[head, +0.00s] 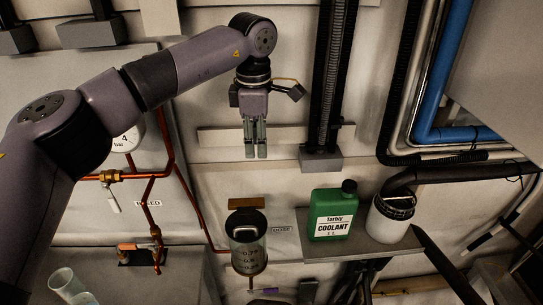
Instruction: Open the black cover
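A clear graduated cylinder (248,256) stands upright on the wall below my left gripper. A black cover (245,223) sits on its top, and looks shut. My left gripper (256,155) hangs fingers down, well above the cover and apart from it. Its two fingers are close together with nothing visible between them.
A green coolant bottle (332,215) with a black cap stands on a grey shelf (373,243) beside the jar. Copper pipes (151,190) and a gauge (127,138) are at left. A black ribbed conduit (330,85) runs down behind, right of my gripper.

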